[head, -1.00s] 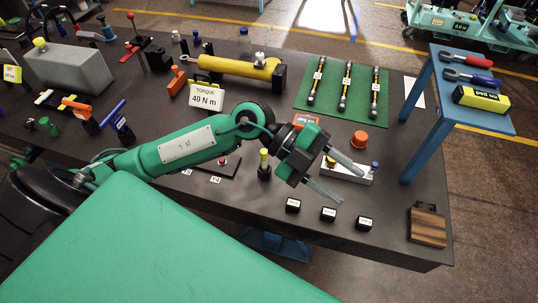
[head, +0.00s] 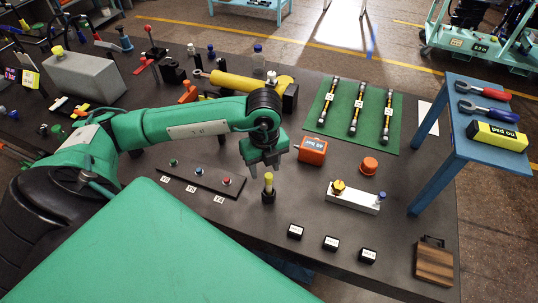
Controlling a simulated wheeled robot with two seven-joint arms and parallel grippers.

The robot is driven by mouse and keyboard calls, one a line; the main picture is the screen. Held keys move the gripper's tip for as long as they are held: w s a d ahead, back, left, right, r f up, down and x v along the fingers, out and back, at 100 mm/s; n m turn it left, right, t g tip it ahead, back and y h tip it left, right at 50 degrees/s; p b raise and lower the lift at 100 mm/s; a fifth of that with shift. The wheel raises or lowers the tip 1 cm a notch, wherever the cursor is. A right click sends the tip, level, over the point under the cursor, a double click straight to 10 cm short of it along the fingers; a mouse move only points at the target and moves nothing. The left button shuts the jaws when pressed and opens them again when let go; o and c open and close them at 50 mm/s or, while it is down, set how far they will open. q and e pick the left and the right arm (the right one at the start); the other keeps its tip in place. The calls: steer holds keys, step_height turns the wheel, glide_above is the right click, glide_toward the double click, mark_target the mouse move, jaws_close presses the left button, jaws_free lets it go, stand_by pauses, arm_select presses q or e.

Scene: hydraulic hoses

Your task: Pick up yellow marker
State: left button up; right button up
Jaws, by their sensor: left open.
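The yellow marker (head: 268,182) stands upright in a small black holder (head: 268,197) on the dark table, near the middle of the head view. My left gripper (head: 266,167) points down just above the marker, its fingers apart and empty. The fingertips appear close to the marker's top; I cannot tell whether they are level with it. My right gripper is not in view.
A black button panel (head: 201,181) lies left of the marker. An orange box (head: 312,150) and a white block (head: 352,198) stand to the right. Small black labelled blocks (head: 330,243) lie near the front edge. A yellow cylinder (head: 235,82) is behind my arm.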

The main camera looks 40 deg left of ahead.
mark_target(269, 184)
arm_select(q)
step_height(269, 184, down, 3)
steer(key=shift+r, duration=0.1)
steer(key=f+p, duration=0.1)
steer(key=f, duration=0.1)
steer(key=d+f+p, duration=0.1)
steer(key=f+p, duration=0.1)
steer(key=shift+w+f, duration=0.15)
steer(key=shift+f, duration=0.5)
jaws_close()
